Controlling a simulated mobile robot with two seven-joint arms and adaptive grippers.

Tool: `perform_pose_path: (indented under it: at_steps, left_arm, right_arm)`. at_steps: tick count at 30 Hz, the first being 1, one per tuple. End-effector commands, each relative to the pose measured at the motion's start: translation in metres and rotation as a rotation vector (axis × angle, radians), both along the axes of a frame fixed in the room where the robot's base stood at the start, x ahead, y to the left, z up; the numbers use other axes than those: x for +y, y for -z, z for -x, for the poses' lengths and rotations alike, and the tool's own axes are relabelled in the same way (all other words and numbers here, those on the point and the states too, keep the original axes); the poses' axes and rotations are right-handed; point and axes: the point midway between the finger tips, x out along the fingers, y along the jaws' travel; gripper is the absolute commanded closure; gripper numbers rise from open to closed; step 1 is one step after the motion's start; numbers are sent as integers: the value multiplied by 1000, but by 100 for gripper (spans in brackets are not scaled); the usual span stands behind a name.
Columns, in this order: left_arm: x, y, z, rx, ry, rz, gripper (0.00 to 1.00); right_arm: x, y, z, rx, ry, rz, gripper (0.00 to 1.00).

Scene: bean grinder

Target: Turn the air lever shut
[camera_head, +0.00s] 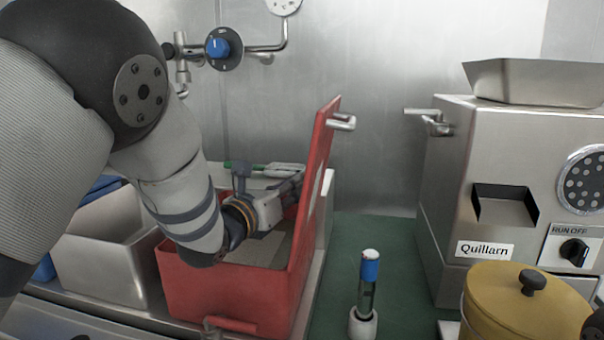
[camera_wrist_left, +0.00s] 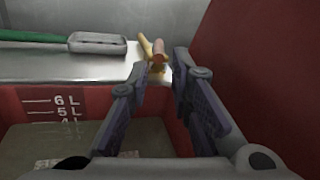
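A small brass fitting with a reddish-orange end (camera_wrist_left: 157,56) sits on the pale ledge behind the red box in the left wrist view; it may be the air lever, but I cannot tell for sure. In the head view I cannot make it out behind my arm. My left gripper (camera_head: 290,190) reaches over the red box (camera_head: 225,295), beside its raised red lid (camera_head: 318,180). In the left wrist view its two fingers (camera_wrist_left: 160,64) are apart, with the brass fitting showing between and beyond their tips. Nothing is held.
A blue knob (camera_head: 217,46) sits on wall piping. A green-handled tool (camera_wrist_left: 35,36) lies on the ledge. The green mat is clear behind the bottle.

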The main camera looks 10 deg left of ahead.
Motion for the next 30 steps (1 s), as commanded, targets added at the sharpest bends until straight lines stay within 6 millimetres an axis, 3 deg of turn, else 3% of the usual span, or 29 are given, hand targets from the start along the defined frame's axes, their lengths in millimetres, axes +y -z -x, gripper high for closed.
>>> perform_pose_path:
  at_steps: [6,11,19,22,30]
  left_arm:
    - [-10,7,-43,7,-2,4,80]
    - [-15,6,-62,7,-4,3,80]
    - [-16,1,-65,3,-5,3,80]
    - [-16,1,-65,3,-6,3,100]
    - [-16,1,-65,3,-5,3,100]
  right_arm:
    - [0,12,13,45,0,0,60]
    - [0,16,17,59,0,0,60]
    - [0,15,16,57,0,0,60]
    - [0,15,16,57,0,0,60]
    - [0,15,16,57,0,0,60]
